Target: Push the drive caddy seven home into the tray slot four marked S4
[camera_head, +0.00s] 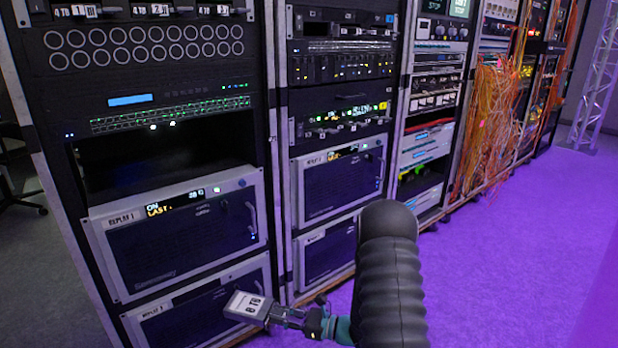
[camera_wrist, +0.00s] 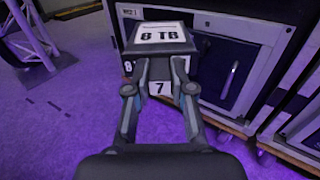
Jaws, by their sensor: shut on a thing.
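The drive caddy (camera_head: 246,306) is a grey box with a white "8 TB" label on top. In the wrist view the caddy (camera_wrist: 160,42) also shows a "7" on its near face. My gripper (camera_head: 290,314) is shut on the near end of the caddy; its two fingers (camera_wrist: 160,76) sit on either side of the "7". The caddy is held in the air in front of the lower left rack. The S4 marking cannot be read.
Left rack (camera_head: 160,190) holds ring-patterned panel, switch with green lights and large handled units (camera_head: 180,230). An empty dark bay (camera_head: 150,155) lies above them. More racks and hanging orange cables (camera_head: 490,125) stand right. Purple floor (camera_head: 500,240) is clear. A truss (camera_wrist: 30,35) stands at left.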

